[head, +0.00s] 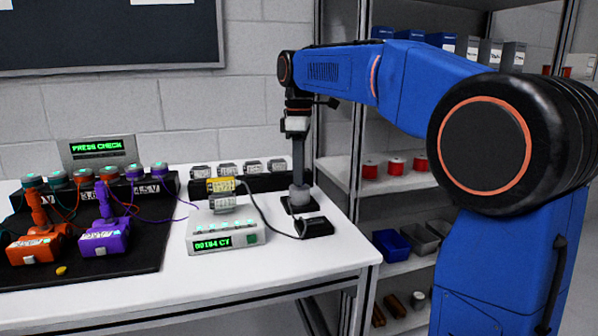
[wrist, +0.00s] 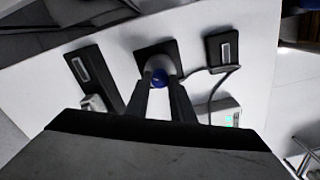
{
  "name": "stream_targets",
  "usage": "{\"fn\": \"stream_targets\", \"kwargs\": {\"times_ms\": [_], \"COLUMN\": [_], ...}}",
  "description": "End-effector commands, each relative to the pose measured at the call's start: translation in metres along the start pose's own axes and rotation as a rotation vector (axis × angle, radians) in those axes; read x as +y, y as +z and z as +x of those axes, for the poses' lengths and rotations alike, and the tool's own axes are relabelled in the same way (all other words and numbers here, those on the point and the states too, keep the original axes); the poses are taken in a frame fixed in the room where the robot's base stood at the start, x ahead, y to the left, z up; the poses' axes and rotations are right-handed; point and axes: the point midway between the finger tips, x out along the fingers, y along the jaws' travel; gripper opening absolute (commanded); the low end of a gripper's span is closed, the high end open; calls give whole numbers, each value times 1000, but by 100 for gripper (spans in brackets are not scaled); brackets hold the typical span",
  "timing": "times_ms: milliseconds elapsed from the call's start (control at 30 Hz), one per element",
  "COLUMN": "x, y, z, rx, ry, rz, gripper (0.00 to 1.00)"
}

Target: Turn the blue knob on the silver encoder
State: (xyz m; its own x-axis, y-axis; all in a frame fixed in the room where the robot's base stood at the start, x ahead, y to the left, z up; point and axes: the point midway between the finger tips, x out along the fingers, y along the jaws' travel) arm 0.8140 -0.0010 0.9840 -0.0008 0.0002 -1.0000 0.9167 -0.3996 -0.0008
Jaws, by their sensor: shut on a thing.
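The silver encoder (wrist: 154,63) stands upright on a black square base (wrist: 143,52) on the white table. Its blue knob (wrist: 158,77) shows between my fingertips in the wrist view. In the head view the silver encoder body (head: 299,194) is at the right end of the table, with my gripper (head: 298,182) pointing straight down over it. The knob is hidden there by the fingers. My gripper (wrist: 160,82) is shut on the blue knob.
A grey box with a green display (head: 226,238) stands left of the encoder. A black block (head: 315,227) with a cable lies in front. Orange (head: 33,249) and purple (head: 105,240) devices sit on a black mat at left. Shelves stand at right.

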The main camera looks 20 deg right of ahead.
Motion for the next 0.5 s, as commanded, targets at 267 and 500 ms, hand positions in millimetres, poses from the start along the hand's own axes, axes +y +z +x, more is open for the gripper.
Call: {"fn": "stream_targets", "kwargs": {"times_ms": [267,500], "x": [1,1], "y": [0,0], "z": [-1,-1], "rx": [1,1], "ry": [2,2], "rz": [260,489], "gripper": [0,0]}}
